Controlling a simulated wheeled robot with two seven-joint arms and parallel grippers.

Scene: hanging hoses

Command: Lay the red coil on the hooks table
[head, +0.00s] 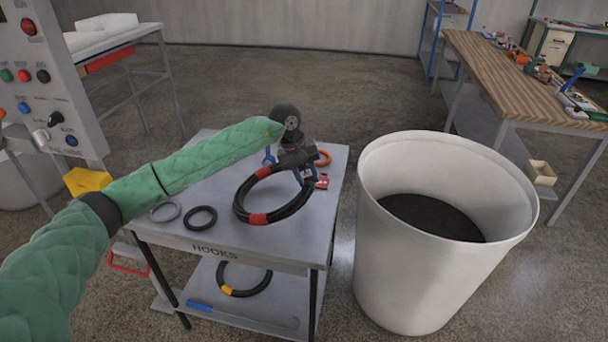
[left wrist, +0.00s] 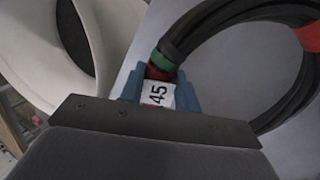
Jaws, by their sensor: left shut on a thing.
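The red coil (head: 240,203) is a looped black hose with red bands, over the right part of the hooks table (head: 190,241). My left gripper (head: 288,172) is at the coil's far right side. In the left wrist view the blue fingers of my left gripper (left wrist: 159,92) are shut on a red part of the coil (left wrist: 215,27) beside a white tag reading 45. A green band shows just beyond it. The coil is tilted or lying close above the tabletop; I cannot tell whether it touches. My right gripper is not in view.
A grey ring (head: 165,212) and a black ring (head: 201,218) lie on the table's left part; an orange ring (head: 323,158) lies at its back right. A yellow-banded coil (head: 246,291) is on the lower shelf. A white bin (head: 400,275) stands close on the right.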

